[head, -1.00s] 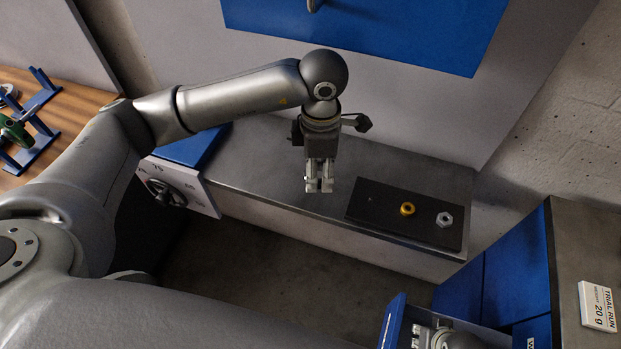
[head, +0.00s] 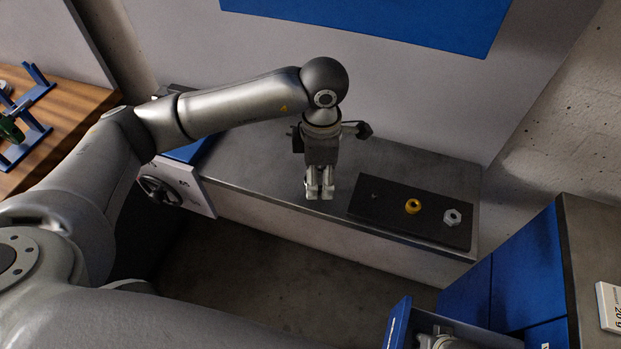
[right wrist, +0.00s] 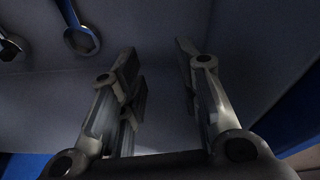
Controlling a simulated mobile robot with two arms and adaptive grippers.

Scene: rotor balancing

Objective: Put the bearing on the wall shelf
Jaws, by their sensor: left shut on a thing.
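My left gripper (head: 320,192) points straight down over the grey bench (head: 260,165), just left of a dark mat. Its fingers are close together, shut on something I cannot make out. I cannot pick out the bearing for certain. A gold ring-shaped part (head: 413,206) and a silver hex nut (head: 452,217) lie on the dark mat (head: 385,214). A blue panel (head: 400,22) on the wall is cut off at the top; I cannot tell whether it belongs to the wall shelf. My right gripper (right wrist: 160,85) has its fingers apart and nothing between them.
An open blue drawer (head: 397,322) is at the bottom right, with part of my right arm in it. Ring-ended tools (right wrist: 82,40) show beside my right gripper. A blue cabinet (head: 515,265) stands right, a handwheel (head: 160,192) left of the bench. A wooden table (head: 70,100) is far left.

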